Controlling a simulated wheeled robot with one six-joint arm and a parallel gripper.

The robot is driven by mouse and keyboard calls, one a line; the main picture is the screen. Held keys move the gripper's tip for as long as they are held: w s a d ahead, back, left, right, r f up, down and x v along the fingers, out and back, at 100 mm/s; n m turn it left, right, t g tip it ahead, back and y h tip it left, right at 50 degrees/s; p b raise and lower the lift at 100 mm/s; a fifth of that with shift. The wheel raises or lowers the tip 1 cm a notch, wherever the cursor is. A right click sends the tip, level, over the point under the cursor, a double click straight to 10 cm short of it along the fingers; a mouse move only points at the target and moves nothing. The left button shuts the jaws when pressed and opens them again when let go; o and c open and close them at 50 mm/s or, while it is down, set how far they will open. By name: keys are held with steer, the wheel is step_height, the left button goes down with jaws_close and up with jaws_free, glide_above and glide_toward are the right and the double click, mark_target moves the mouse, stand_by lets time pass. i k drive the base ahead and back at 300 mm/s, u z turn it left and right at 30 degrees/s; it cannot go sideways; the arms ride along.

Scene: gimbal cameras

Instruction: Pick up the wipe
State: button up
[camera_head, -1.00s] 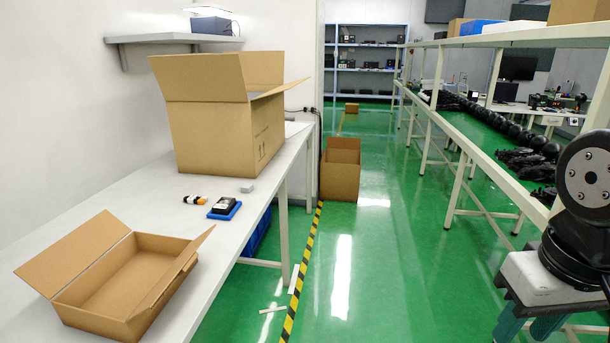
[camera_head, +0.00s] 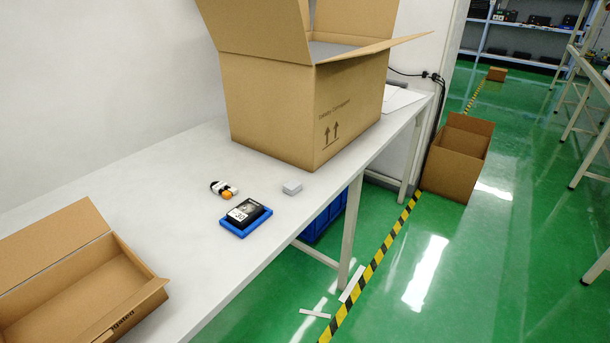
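No item is clearly marked as the wipe, and I cannot tell which one it is. On the white table lie a small pale grey block (camera_head: 292,188), a small white, black and orange item (camera_head: 224,190), and a blue tray (camera_head: 232,232) holding a black labelled object (camera_head: 244,211). The pale block lies right of and slightly beyond the tray, apart from it. My gripper is not in view.
A large open carton (camera_head: 270,115) stands on the table (camera_head: 150,205) behind the small items. A shallow open box (camera_head: 90,290) sits at the near left. An open carton (camera_head: 456,160) and white strips (camera_head: 352,284) lie on the green floor.

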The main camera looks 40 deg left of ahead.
mark_target(292, 187)
steer(key=u, duration=0.4)
steer(key=i, duration=0.85)
steer(key=u, duration=1.2)
steer(key=i, duration=0.55)
steer(key=u, duration=0.4)
